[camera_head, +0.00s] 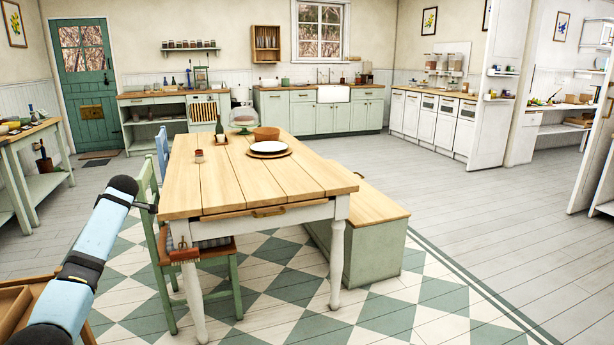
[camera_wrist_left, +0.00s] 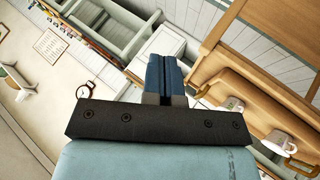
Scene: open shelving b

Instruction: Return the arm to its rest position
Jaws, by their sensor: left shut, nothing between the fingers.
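My left arm (camera_head: 98,235) comes in from the lower left in the head view, a light blue link with dark joints. It reaches up beside the near left end of the wooden table (camera_head: 189,193). In the head view I cannot make out the fingers of the hand. In the left wrist view my left gripper (camera_wrist_left: 164,62) has its two blue fingers pressed together with nothing between them. My right arm and right gripper are not in view.
A green chair (camera_head: 239,285) stands at the table's near left end, close to my left arm. A green bench (camera_head: 374,240) is at its right side. Open floor (camera_head: 480,220) lies right.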

